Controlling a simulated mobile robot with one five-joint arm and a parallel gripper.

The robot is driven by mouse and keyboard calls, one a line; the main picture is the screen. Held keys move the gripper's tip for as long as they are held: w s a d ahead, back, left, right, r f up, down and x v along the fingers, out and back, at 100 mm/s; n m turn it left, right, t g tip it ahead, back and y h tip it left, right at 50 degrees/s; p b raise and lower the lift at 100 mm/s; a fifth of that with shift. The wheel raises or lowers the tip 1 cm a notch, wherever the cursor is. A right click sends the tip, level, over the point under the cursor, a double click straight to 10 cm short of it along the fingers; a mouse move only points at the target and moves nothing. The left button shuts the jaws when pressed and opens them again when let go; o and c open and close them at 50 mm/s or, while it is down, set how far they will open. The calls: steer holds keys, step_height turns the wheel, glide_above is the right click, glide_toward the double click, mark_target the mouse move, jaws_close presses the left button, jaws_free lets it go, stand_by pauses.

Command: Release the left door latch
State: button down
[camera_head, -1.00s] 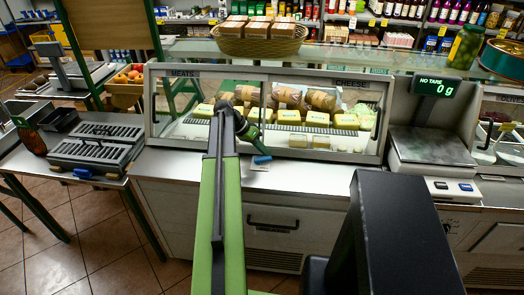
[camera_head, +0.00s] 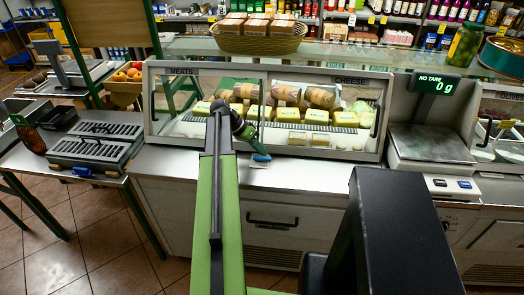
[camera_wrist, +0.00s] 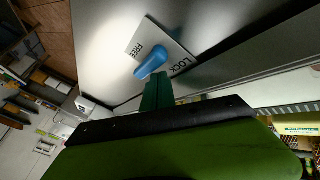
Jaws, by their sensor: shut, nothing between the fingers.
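The left door latch is a blue lever (camera_wrist: 151,62) on a pale plate (camera_wrist: 172,42) marked FREE and LOCK in the wrist view. The lever lies slantwise beside the FREE lettering; I cannot tell its exact setting. In the head view the blue latch (camera_head: 261,158) sits on the counter ledge below the display case's left door (camera_head: 190,128). My gripper (camera_wrist: 157,80) is shut and empty, its green fingertips right at the lever. I cannot tell whether they touch it. It also shows in the head view (camera_head: 259,150), above the latch.
The glass case holds cheeses and meats, with a CHEESE side (camera_head: 340,150) at right. A scale (camera_head: 430,145) stands to its right. A basket of boxes (camera_head: 258,45) rests on top. The steel counter front (camera_head: 310,178) is clear.

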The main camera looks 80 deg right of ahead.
steer(key=p+v, duration=1.3)
steer(key=v, duration=0.4)
steer(key=shift+w+p, duration=0.15)
steer(key=shift+p, duration=0.25)
steer(key=shift+r, duration=0.1)
